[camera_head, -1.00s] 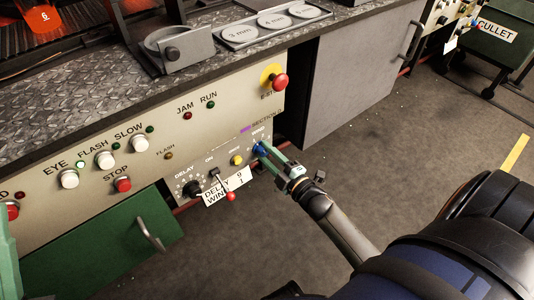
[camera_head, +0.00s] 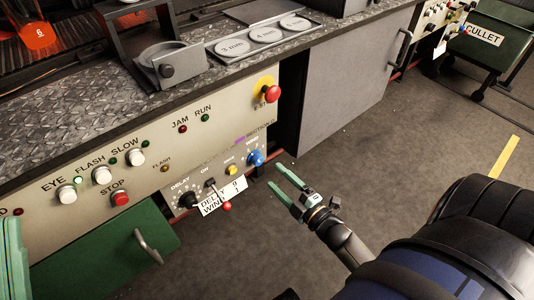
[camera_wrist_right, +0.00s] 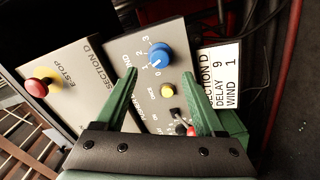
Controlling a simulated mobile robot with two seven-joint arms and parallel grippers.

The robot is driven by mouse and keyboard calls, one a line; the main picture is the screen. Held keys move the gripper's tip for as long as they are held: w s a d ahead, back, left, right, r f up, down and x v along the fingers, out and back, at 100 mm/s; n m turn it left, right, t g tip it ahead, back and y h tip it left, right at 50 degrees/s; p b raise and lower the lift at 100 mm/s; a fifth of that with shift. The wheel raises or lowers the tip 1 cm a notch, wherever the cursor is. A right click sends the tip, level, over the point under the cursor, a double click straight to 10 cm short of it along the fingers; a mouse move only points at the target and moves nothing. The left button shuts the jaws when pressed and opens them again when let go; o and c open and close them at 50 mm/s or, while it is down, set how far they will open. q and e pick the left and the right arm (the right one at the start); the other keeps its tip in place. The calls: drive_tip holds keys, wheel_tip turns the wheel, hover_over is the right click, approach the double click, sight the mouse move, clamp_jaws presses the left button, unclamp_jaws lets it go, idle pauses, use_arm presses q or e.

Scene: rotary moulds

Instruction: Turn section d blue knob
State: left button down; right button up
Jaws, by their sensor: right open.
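A yellow button (camera_head: 232,170), a black delay knob (camera_head: 188,200) and a red-tipped toggle (camera_head: 227,206) sit left of the blue knob. A card (camera_wrist_right: 220,80) reads section D, delay 9, wind 1. The red E-stop (camera_head: 272,93) is above. Open floor lies right.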

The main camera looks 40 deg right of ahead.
use_arm(q)
drive_tip(key=w+f+n+y, duration=0.1)
drive_tip(key=w+f+y, duration=0.1)
drive_tip(key=f, duration=0.1)
drive_tip(key=shift+w+a+f+n+y, duration=0.1)
drive_tip(key=shift+a+f+n+y, duration=0.1)
drive_tip(key=shift+f+n+y, duration=0.15)
use_arm(e)
drive_tip(key=s, duration=0.5)
drive_tip(key=shift+d, duration=0.15)
use_arm(q)
drive_tip(key=shift+r, duration=0.15)
